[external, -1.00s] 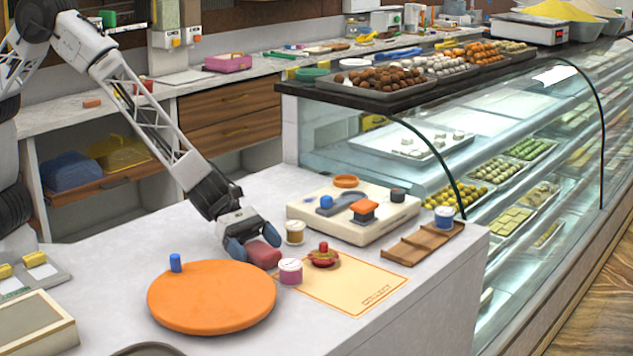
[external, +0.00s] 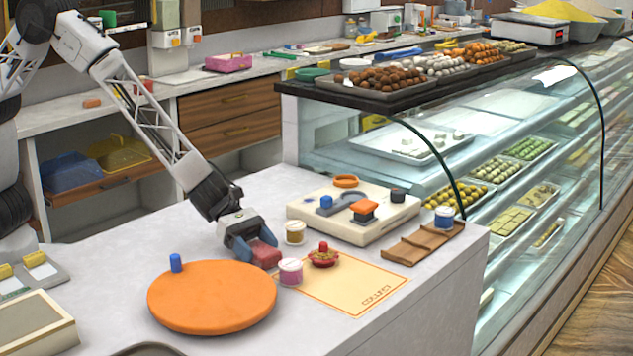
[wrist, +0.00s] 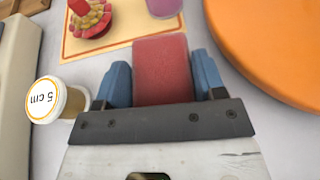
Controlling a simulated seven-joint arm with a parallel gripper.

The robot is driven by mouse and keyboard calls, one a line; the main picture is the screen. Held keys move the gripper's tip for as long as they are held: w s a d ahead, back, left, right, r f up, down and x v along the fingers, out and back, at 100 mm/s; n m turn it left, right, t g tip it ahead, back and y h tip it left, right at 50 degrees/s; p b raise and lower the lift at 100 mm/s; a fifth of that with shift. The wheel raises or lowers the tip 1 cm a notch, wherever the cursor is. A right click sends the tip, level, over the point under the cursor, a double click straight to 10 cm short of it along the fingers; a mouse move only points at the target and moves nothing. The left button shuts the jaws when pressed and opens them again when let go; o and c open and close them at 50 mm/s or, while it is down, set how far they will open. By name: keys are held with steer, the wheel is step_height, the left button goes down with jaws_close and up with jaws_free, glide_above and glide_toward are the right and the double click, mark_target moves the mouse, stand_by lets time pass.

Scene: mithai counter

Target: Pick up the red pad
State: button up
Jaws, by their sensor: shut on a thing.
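The red pad (external: 265,255) is a small dull-red block on the white counter, at the far edge of the orange round board. In the wrist view the red pad (wrist: 161,68) lies between the two blue fingers. My gripper (external: 251,245) reaches down over it, and its blue fingers (wrist: 163,85) are shut on the pad's sides. In the external view the pad is low at the counter; I cannot tell whether it touches the surface. Its near end is hidden by the gripper body.
A cream board (external: 350,226) with parts lies behind. Bare counter is left of my gripper.

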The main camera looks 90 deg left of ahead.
mark_target(256, 247)
steer(key=shift+r, duration=0.1)
steer(key=shift+r, duration=0.85)
steer(key=shift+s+a+r, duration=0.1)
steer(key=shift+s+r, duration=0.05)
steer(key=shift+r, duration=0.7)
steer(key=s+a, duration=0.2)
steer(key=s, duration=0.2)
steer(key=s+a+r, duration=0.1)
steer(key=s+a, duration=0.1)
steer(key=s, duration=0.3)
steer(key=s+a, duration=0.2)
steer(key=s, duration=0.3)
steer(key=shift+s+a+r, duration=0.1)
steer(key=shift+s+r, duration=0.05)
steer(key=shift+r, duration=0.05)
